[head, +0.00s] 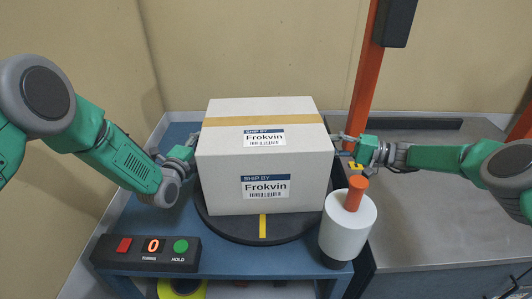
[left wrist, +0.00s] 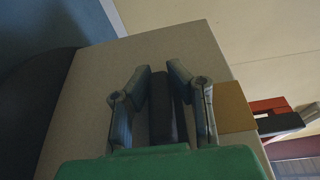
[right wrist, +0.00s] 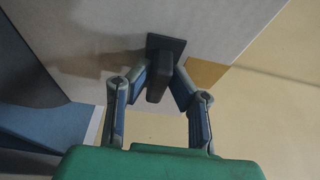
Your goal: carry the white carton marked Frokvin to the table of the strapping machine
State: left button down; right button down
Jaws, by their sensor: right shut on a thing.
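The white carton marked Frokvin (head: 225,180) stands upright on a round dark turntable (head: 240,228), with tan tape across its top. The strapping machine's grey table (head: 440,215) lies to the right. My right gripper (head: 350,148) is at the carton's right side. In the right wrist view, my right gripper (right wrist: 160,82) is shut on a dark handle (right wrist: 158,85) on the carton's wall. My left gripper (head: 190,148) is at the left side. In the left wrist view, its fingers (left wrist: 162,85) flank another dark handle (left wrist: 166,110); whether they grip it is unclear.
A control box (head: 146,254) with red and green buttons sits at front left. The orange post (head: 366,75) rises behind right. The grey table looks mostly clear.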

pick_arm(q)
jog(key=shift+a, duration=0.1)
pick_arm(e)
jog(key=shift+f, duration=0.2)
pick_arm(q)
jog(key=shift+a+r, duration=0.1)
jog(key=shift+a, duration=0.05)
pick_arm(e)
jog(key=shift+a+r, duration=0.1)
jog(key=shift+r, duration=0.05)
pick_arm(q)
jog(key=shift+w+r, duration=0.1)
jog(key=shift+r, duration=0.05)
pick_arm(e)
jog(key=shift+r, duration=0.15)
